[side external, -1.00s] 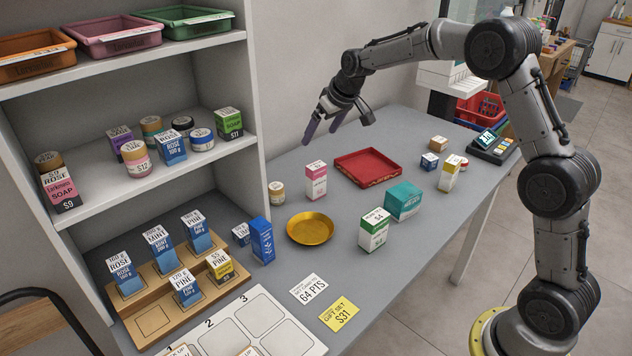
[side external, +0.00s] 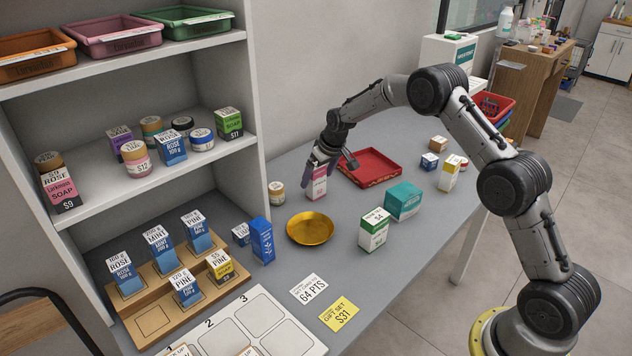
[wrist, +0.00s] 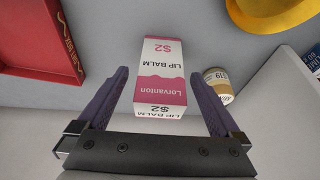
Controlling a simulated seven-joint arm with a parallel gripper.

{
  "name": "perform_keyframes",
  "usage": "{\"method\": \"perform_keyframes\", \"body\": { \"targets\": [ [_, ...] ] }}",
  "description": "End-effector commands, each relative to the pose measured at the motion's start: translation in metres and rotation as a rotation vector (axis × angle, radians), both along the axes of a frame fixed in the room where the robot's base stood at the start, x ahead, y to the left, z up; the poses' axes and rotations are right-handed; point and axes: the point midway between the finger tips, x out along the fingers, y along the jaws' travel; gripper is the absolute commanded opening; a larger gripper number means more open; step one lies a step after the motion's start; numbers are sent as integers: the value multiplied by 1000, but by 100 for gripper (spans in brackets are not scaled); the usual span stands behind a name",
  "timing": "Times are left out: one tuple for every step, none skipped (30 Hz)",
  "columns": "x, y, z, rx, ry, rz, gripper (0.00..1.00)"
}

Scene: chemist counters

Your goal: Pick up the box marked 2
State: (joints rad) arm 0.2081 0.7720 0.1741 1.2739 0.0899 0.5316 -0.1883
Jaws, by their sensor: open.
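The box marked $2 is a pink and white lip balm box (side external: 317,183) standing upright on the grey counter. In the wrist view the lip balm box (wrist: 161,78) shows "$2" on its top and side. My gripper (side external: 318,165) is at the top of this box in the side view. In the wrist view my gripper (wrist: 160,82) has its two purple fingers apart, one on each side of the box, with gaps between. The fingers partly hide the box's top in the side view.
A red tray (side external: 343,167) lies close behind the box to the right. A small jar (side external: 277,194) stands to its left, and a gold bowl (side external: 310,241) sits in front. A teal box (side external: 403,202) and a green-white box (side external: 374,230) stand farther right.

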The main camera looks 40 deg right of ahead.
Motion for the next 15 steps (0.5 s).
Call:
{"method": "perform_keyframes", "body": {
  "targets": [
    [3,0,-7,0,2,0,100],
    [5,0,-11,1,3,0,100],
    [7,0,-16,1,3,0,100],
    [9,0,-20,1,4,0,100],
    [11,0,-24,1,4,0,100],
    [13,0,-29,1,4,0,100],
    [15,0,-32,1,3,0,100],
    [16,0,-35,1,4,0,100],
    [18,0,-38,0,3,0,100],
    [19,-1,-40,0,2,0,100],
    [19,-1,-41,0,1,0,100],
    [20,-1,-42,0,1,0,100],
    [20,-1,-43,0,0,0,100],
    [20,-1,-43,0,0,0,100],
    [20,-1,-43,0,0,0,100]
  ]
}}
